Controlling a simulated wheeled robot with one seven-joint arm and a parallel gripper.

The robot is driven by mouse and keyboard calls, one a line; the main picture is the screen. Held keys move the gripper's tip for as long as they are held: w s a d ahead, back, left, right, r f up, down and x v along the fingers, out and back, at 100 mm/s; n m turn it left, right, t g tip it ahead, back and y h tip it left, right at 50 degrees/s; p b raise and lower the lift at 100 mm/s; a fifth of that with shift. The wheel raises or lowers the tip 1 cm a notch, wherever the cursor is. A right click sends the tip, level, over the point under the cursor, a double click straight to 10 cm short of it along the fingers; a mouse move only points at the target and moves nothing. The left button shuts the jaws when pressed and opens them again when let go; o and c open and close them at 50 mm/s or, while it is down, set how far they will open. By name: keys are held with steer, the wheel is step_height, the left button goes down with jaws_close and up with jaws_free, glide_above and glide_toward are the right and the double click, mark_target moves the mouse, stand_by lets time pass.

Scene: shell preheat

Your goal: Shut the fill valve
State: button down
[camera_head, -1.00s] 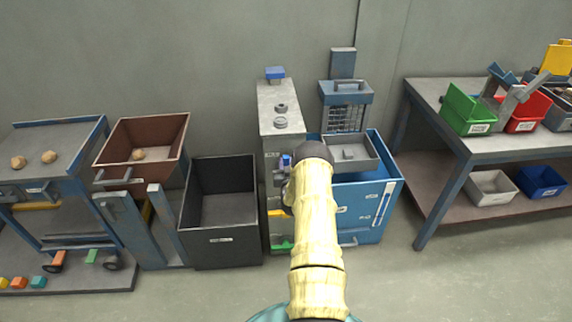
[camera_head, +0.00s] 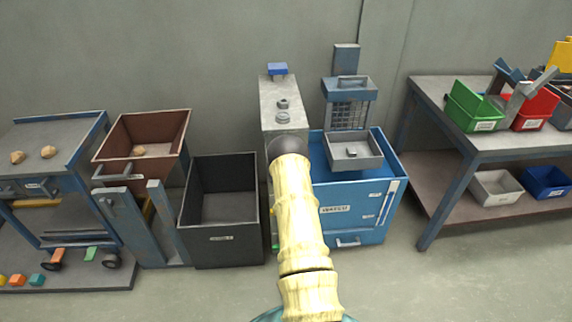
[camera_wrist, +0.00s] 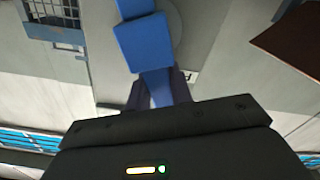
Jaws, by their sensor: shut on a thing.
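The fill valve shows in the wrist view as a blue handle (camera_wrist: 143,42) on a round grey plate against a pale grey face. My gripper (camera_wrist: 158,90) is shut on the lower, narrow end of this handle, with a dark finger on each side. In the head view my arm hides the gripper and the valve. The arm reaches to the front of a narrow grey cabinet (camera_head: 283,98), whose top carries round fittings and a blue block.
A blue bin (camera_head: 348,230) with a grey tray (camera_head: 368,163) above it stands right of the cabinet. An open dark bin (camera_head: 222,242) stands left of it, with a brown bin (camera_head: 120,170) further left. A workbench (camera_head: 490,145) with green and red bins is at right.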

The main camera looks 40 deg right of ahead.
steer(key=shift+w+a+f+n+b, duration=0.35)
steer(key=shift+f+n+b, duration=0.4)
steer(key=shift+n+b, duration=1.3)
steer(key=shift+w+a+f+n+b, duration=0.15)
steer(key=shift+a+f+n+b, duration=0.45)
steer(key=shift+n+b, duration=1.35)
steer(key=shift+w+a+f+n+b, duration=0.3)
steer(key=shift+f+n+b, duration=0.8)
steer(key=shift+n, duration=1.6)
steer(key=shift+r+b, duration=0.2)
steer(key=shift+b, duration=0.1)
steer(key=c, duration=1.2)
jaws_free()
steer(key=shift+c, duration=0.2)
steer(key=shift+s+r, duration=0.1)
steer(key=v, duration=1.7)
steer(key=shift+s+p, duration=0.2)
steer(key=shift+p, duration=0.25)
